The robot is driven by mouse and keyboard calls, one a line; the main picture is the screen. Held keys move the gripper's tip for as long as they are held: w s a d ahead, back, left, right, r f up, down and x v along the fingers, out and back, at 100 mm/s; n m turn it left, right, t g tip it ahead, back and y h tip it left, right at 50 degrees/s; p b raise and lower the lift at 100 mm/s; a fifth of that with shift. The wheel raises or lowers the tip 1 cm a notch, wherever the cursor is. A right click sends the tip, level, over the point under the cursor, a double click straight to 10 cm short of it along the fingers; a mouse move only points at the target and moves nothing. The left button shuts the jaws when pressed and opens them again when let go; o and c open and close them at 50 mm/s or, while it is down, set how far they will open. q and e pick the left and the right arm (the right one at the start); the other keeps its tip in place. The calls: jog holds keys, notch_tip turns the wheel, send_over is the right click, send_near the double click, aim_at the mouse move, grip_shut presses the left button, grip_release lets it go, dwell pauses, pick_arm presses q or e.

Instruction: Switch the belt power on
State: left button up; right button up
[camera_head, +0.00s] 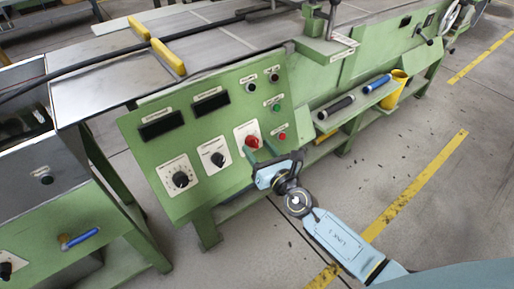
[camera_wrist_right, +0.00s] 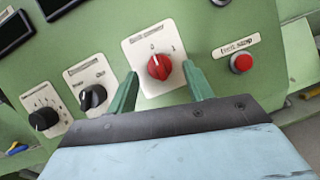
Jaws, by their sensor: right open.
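The belt power switch is a red rotary knob (camera_head: 252,141) on a white plate, low on the right of the green control panel (camera_head: 150,140). In the right wrist view the red knob (camera_wrist_right: 159,67) sits on its plate marked 0 and 1, with its pointer line near the 0. My right gripper (camera_head: 262,150) is at the panel just in front of the knob. In the wrist view its two green fingers (camera_wrist_right: 161,82) are apart, one on each side of the knob's plate. My left gripper is not in view.
A red belt stop button (camera_wrist_right: 241,62) lies just right of the fingers. Black knobs (camera_head: 181,179) (camera_wrist_right: 92,96) are to the left, with dark displays (camera_head: 161,126) above. A green button (camera_head: 276,107) is above right. A shelf with rollers (camera_head: 336,107) and a yellow bucket (camera_head: 394,92) is farther right.

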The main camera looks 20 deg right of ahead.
jog(key=shift+w+a, duration=0.15)
jog(key=shift+w, duration=0.5)
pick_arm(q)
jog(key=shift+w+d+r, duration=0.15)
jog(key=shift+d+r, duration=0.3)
pick_arm(e)
jog(key=c, duration=1)
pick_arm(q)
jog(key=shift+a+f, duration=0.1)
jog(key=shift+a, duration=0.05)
pick_arm(e)
jog(key=shift+o, duration=0.2)
